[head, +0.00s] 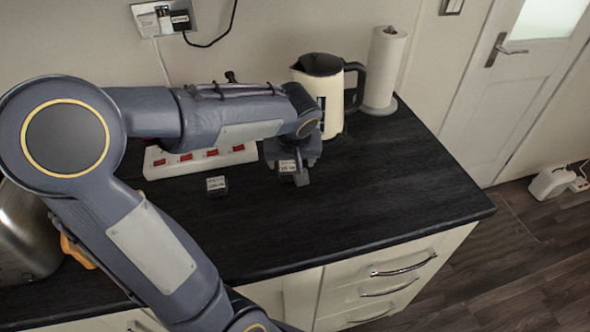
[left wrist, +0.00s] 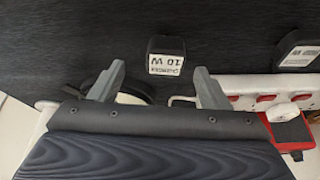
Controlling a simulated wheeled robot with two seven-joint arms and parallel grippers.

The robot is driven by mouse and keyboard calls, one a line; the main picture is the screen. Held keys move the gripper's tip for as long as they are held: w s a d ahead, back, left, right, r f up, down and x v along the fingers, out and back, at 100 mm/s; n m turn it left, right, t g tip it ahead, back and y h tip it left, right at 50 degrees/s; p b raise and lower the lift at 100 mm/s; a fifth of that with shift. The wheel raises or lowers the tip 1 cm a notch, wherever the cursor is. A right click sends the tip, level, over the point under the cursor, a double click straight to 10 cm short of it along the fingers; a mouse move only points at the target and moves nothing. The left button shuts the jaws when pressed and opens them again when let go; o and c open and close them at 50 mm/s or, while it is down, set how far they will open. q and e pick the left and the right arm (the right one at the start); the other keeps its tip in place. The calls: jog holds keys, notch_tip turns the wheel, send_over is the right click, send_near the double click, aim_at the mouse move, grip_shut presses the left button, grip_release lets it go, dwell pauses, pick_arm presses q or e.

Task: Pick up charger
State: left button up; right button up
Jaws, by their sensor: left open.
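A small black charger (head: 287,167) with a white label lies on the dark worktop, partly hidden by my left gripper (head: 290,172) in the head view. In the left wrist view the charger (left wrist: 166,58) shows its label, reading 10 W, upside down. My left gripper (left wrist: 160,80) is open and empty, its fingers pointing toward the charger with the charger centred between their lines. I cannot tell whether they touch it. A second black block with a white label (head: 216,186) lies to the left; it also shows in the left wrist view (left wrist: 300,48). My right gripper is not in view.
A white power strip with red switches (head: 200,158) lies behind the blocks. A cream kettle (head: 330,90) and a paper roll (head: 385,65) stand behind my gripper. A metal pot (head: 22,235) is at the left edge. The worktop's right part (head: 400,190) is clear.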

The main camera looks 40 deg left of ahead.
aim_at(288, 166)
pick_arm(q)
jog(key=x, duration=0.5)
jog(key=shift+a, duration=0.4)
jog(key=shift+c, duration=0.3)
jog(key=c, duration=1)
